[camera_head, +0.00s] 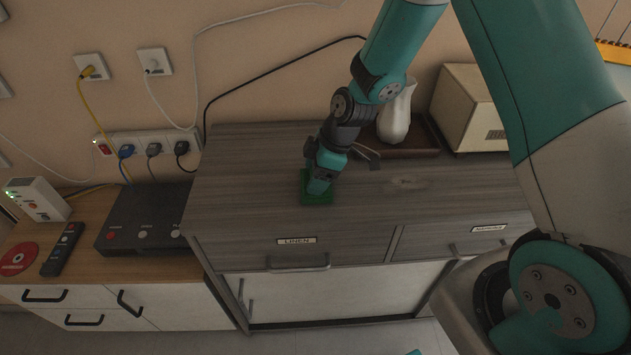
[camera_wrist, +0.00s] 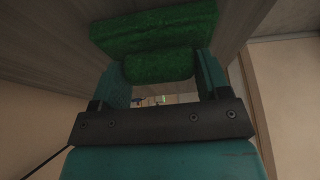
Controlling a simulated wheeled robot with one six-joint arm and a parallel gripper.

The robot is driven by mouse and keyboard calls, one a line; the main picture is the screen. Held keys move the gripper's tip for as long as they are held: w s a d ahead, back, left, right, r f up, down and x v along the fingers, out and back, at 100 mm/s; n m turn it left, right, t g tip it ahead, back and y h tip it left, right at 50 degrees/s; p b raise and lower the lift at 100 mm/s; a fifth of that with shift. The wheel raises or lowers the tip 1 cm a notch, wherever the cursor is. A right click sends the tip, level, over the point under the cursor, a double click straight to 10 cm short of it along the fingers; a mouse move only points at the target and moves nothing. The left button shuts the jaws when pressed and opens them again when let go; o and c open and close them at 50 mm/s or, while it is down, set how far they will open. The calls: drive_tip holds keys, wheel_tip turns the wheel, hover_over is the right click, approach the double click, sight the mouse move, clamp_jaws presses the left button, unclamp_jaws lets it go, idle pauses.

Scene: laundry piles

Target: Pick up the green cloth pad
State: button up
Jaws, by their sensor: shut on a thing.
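The green cloth pad (camera_head: 326,199) is at the grey wooden cabinet top, near its front edge above the linen drawer. My gripper (camera_head: 318,187) points down over it and hides its middle. In the wrist view, the two teal fingers of my gripper (camera_wrist: 162,70) are shut on the pad's textured green material (camera_wrist: 160,66). A wider green part of the pad shows just beyond the fingertips. I cannot tell whether the pad still touches the cabinet top.
A white vase (camera_head: 396,115) stands on a dark tray (camera_head: 425,142) behind my gripper, with a beige box (camera_head: 467,108) to its right. A black device (camera_head: 140,222) and a remote (camera_head: 62,248) lie on the lower wooden cabinet at left. The grey top around the pad is largely clear.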

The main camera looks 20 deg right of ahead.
wheel_tip(320, 180, up, 20)
drive_tip(key=d+f+m+t+h, duration=0.1)
drive_tip(key=d+f+m, duration=0.2)
drive_tip(key=f, duration=0.3)
drive_tip(key=s+d+f+m+t+h+p, duration=0.1)
drive_tip(key=d+f+m, duration=0.2)
drive_tip(key=f+m, duration=0.3)
drive_tip(key=s+d+f+m+t+h+p, duration=0.1)
drive_tip(key=d+f+m+h, duration=0.1)
drive_tip(key=f+m, duration=0.3)
drive_tip(key=shift+d+f, duration=0.45)
drive_tip(key=shift+d, duration=0.35)
drive_tip(key=shift+s+d+p, duration=0.15)
drive_tip(key=shift+s+p, duration=0.05)
drive_tip(key=shift+p, duration=0.15)
drive_tip(key=w+p+v, duration=0.1)
drive_tip(key=p+v, duration=1.1)
drive_tip(key=p, duration=0.4)
drive_tip(key=f+b, duration=0.4)
drive_tip(key=shift+s+f+b, duration=0.25)
drive_tip(key=shift+f+b, duration=0.05)
drive_tip(key=shift+f, duration=0.05)
